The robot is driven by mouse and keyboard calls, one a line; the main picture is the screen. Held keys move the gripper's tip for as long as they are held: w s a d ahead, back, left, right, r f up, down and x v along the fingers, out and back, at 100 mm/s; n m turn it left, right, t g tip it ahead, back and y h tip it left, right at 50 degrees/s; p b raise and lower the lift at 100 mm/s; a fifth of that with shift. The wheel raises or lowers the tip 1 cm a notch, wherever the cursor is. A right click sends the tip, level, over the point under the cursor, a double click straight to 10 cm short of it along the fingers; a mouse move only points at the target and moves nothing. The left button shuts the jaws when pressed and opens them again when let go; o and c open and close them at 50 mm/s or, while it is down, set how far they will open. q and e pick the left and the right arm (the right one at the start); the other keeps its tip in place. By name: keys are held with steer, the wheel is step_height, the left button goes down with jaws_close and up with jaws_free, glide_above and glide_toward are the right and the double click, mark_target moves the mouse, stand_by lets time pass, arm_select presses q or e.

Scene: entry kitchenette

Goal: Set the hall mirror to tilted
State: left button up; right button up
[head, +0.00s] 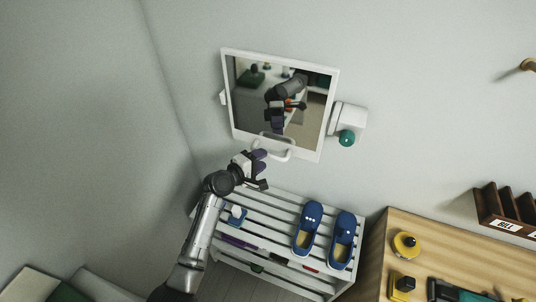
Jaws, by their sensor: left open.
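The hall mirror (231,92) hangs on the back wall in a white frame, and its glass reflects my arm and part of the room. A pale handle (284,155) sits at its lower edge. A white side mount with a teal knob (347,139) is at its right. My left gripper (262,170) is open just below and left of the handle, and looks apart from it. From this one view I cannot tell the mirror's exact angle. My right gripper is not in view.
Below the mirror stands a white slatted rack (278,211) with a pair of blue shoes (308,229). A wooden counter (450,258) at the right holds yellow and black items (406,245). A dark wooden rack (496,209) and a wall peg (528,65) are further right.

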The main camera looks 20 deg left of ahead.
arm_select(q)
steer(key=shift+x, duration=1.9)
steer(key=shift+c, duration=0.3)
jaws_close()
